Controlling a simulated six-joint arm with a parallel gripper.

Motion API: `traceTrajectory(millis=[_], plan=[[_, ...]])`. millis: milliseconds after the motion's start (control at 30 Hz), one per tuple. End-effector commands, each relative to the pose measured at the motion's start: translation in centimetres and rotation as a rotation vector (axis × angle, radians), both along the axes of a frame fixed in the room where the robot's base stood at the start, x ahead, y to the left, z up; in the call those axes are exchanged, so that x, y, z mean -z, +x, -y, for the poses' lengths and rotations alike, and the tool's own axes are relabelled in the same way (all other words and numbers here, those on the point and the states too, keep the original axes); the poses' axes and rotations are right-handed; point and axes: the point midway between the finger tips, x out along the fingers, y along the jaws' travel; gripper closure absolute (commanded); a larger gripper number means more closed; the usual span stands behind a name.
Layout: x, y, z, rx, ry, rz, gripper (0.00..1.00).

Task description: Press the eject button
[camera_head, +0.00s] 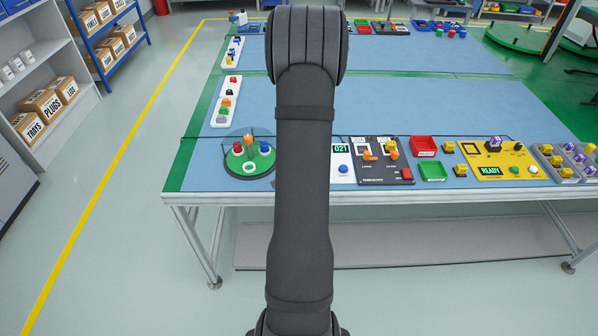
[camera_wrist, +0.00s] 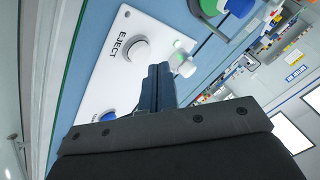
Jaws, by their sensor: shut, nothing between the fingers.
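In the wrist view a white panel (camera_wrist: 95,75) carries the word EJECT beside a round white eject button (camera_wrist: 136,48) with a dark ring around it. My gripper (camera_wrist: 160,68) is shut and empty. In the picture its fingertips lie just right of and below the eject button, apart from it; the height gap is hard to judge. In the head view part of the white panel (camera_head: 341,181) shows right of my arm, with a display reading 021 (camera_head: 341,149). My arm hides the eject button and gripper there.
A blue button (camera_wrist: 108,117) and a white knob-like part (camera_wrist: 183,66) are near the fingers. In the head view a green turntable (camera_head: 236,170) with coloured pegs stands left of my arm. A dark switch panel (camera_head: 380,172) and red tray (camera_head: 423,146) stand right.

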Motion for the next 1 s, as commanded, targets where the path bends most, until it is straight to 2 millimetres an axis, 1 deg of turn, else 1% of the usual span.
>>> traceTrajectory(millis=[467, 733, 1000], plan=[[0.03, -0.01, 0.0, 0.0, 0.0, 0.0, 1.0], [0.85, -0.03, 0.0, 0.0, 0.0, -0.001, 1.0], [0.86, 0.0, 0.0, 0.0, 0.0, 0.0, 1.0]])
